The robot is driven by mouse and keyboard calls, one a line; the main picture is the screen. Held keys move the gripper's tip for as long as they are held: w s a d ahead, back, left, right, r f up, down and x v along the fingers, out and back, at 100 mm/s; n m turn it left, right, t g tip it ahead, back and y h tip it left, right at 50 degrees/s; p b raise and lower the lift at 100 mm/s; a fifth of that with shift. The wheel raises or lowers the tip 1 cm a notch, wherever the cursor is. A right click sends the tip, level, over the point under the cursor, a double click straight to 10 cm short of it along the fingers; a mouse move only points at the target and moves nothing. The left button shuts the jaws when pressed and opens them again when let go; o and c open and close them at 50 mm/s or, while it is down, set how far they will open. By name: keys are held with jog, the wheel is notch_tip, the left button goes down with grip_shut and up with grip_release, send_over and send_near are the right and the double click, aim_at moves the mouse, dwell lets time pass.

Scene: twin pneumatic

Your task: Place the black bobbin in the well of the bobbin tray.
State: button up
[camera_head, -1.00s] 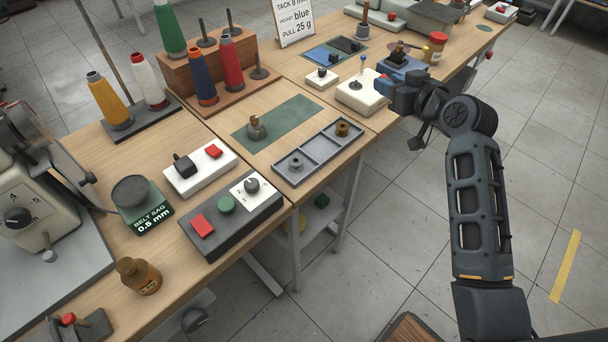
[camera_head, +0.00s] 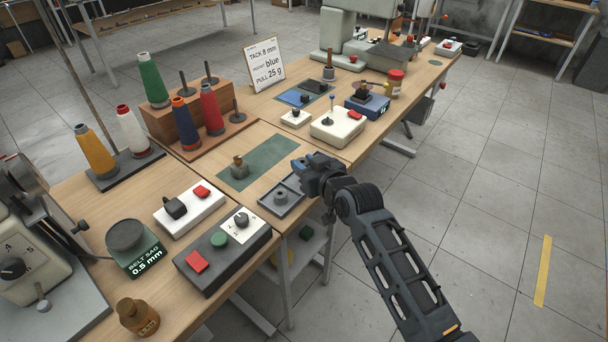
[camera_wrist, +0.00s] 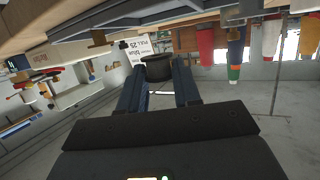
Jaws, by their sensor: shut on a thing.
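The grey bobbin tray (camera_head: 268,208) lies at the front edge of the table, right of the green mat. A grey metal bobbin (camera_head: 281,196) stands in its near left compartment. My gripper (camera_head: 298,166) is above the tray's far right part and hides that part from the head view. In the wrist view my gripper (camera_wrist: 160,88) is shut on the black bobbin (camera_wrist: 157,69), a dark cylinder between the fingertips. The bobbin is not distinguishable in the head view. A grey tray-like edge (camera_wrist: 190,14) shows at the top of the upside-down wrist view.
A brass-topped piece (camera_head: 239,168) stands on the green mat (camera_head: 265,160). A white box with a lever (camera_head: 338,128) is just beyond my gripper. A dark control box (camera_head: 222,257) is left of the tray. The floor to the right is open.

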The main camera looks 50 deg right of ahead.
jog(key=shift+w+a+f, duration=0.1)
jog(key=shift+a+f, duration=0.05)
jog(key=shift+f, duration=1.95)
jog(key=shift+f, duration=0.1)
jog(key=o, duration=0.7)
